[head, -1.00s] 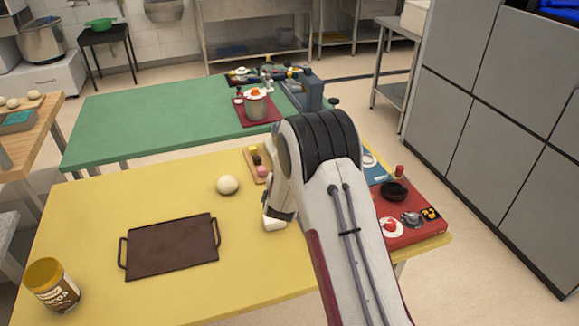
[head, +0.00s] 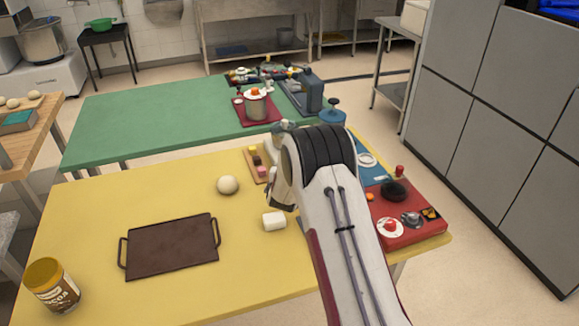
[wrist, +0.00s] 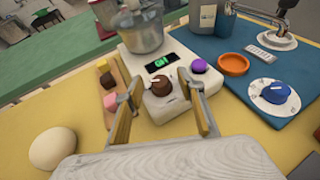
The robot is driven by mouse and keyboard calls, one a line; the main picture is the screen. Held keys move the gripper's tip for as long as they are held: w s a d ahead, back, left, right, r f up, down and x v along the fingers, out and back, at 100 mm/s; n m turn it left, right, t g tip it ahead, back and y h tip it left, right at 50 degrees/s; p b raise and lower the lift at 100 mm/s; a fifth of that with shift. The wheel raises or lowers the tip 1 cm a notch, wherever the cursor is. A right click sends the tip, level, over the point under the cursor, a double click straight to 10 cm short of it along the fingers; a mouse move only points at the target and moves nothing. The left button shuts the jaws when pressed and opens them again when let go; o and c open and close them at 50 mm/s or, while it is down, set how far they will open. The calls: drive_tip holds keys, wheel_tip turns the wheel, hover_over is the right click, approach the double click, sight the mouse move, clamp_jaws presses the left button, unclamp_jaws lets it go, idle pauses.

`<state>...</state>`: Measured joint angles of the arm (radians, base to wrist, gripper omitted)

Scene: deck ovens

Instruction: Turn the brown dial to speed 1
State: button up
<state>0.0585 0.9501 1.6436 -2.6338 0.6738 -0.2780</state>
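The brown dial (wrist: 160,86) sits on the front of a white machine base (wrist: 172,103), below a small display (wrist: 161,60) with green characters that I cannot read clearly. A pale pointer mark shows on the dial, toward its left side; no speed numbers are legible. A purple knob (wrist: 199,66) is to its right. My gripper (wrist: 159,84) is open, its two fingers apart on either side of the brown dial in the wrist view; I cannot tell whether they touch it. In the head view my gripper (head: 281,187) is partly hidden, and my arm hides the dial.
A metal bowl (wrist: 140,31) stands on the machine. Dough (wrist: 52,149) and a tray of small blocks (wrist: 110,80) lie left. A blue mat (wrist: 262,62) with an orange dish (wrist: 233,64) and blue dial (wrist: 275,92) is right.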

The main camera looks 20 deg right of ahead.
drive_tip(key=c, duration=1.1)
drive_tip(key=shift+o, duration=0.2)
drive_tip(key=shift+w+a+m+g+h, duration=0.15)
drive_tip(key=shift+m+g+h, duration=0.25)
drive_tip(key=shift+m+h, duration=0.3)
drive_tip(key=shift+a+m+g+h, duration=0.1)
drive_tip(key=shift+m+g+h, duration=0.3)
drive_tip(key=shift+m+h, duration=0.3)
drive_tip(key=shift+w+m+g+h, duration=0.1)
drive_tip(key=shift+m+g+h, duration=1.45)
drive_tip(key=shift+m, duration=0.25)
drive_tip(key=o, duration=1.1)
drive_tip(key=shift+c, duration=0.2)
drive_tip(key=shift+r, duration=0.1)
